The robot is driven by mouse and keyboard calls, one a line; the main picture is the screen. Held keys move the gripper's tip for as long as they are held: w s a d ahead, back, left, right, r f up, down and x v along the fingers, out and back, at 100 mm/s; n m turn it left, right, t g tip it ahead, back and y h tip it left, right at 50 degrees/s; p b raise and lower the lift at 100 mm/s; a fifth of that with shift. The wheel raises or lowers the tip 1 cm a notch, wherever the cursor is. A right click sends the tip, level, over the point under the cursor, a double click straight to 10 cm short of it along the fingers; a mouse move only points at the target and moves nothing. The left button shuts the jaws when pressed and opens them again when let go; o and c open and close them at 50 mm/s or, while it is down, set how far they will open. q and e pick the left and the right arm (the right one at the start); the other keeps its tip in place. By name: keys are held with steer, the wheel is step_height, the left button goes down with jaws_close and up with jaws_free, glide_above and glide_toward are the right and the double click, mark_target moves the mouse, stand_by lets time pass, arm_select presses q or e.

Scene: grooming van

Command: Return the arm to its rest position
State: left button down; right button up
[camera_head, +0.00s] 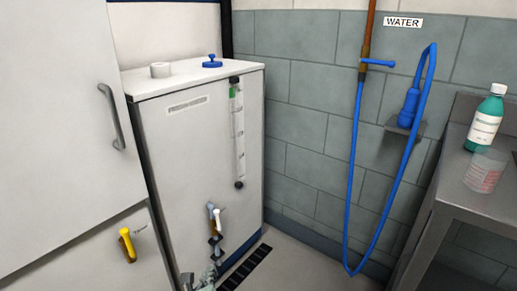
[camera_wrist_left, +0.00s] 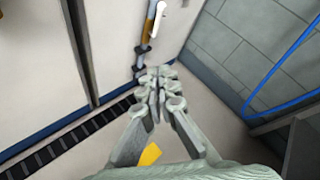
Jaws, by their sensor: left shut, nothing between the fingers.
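My left gripper (camera_head: 207,280) shows only in part at the bottom edge of the head view, low in front of the white tank. In the left wrist view the gripper (camera_wrist_left: 159,76) is shut, its fingertips together with nothing between them. The white-handled tap (camera_head: 216,220) on the tank front stands just above the gripper in the head view. It also shows beyond the fingertips in the left wrist view (camera_wrist_left: 150,24). Most of the left arm is out of frame. My right gripper is not in view.
The white tank (camera_head: 205,140) has a blue cap (camera_head: 212,61) on top. A yellow-handled tap (camera_head: 127,245) is at the left. A blue hose (camera_head: 350,190) hangs on the tiled wall. A grey bench (camera_head: 485,205) at the right holds a green bottle (camera_head: 485,120) and a clear beaker (camera_head: 485,172).

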arm_select(q)
steer(key=a+m+y, duration=0.1)
steer(key=a+m, duration=0.1)
steer(key=a, duration=1.1)
steer(key=s+a+f+n+g+y, duration=0.2)
steer(key=s+a+f+n+g, duration=0.35)
steer(key=s+a+n, duration=0.65)
steer(key=s+a+f+n+g+y, duration=0.2)
steer(key=s+a+f+n+g, duration=0.45)
steer(key=s+n, duration=0.7)
steer(key=s+d+f+n+h, duration=0.1)
steer(key=d+f+n+h, duration=0.1)
steer(key=d, duration=0.7)
steer(key=s+d+f+n+t+h, duration=0.1)
steer(key=d+f, duration=0.3)
steer(key=d, duration=0.5)
steer(key=shift+f+n+h, duration=0.4)
steer(key=shift+n+h, duration=0.1)
steer(key=shift+n, duration=0.35)
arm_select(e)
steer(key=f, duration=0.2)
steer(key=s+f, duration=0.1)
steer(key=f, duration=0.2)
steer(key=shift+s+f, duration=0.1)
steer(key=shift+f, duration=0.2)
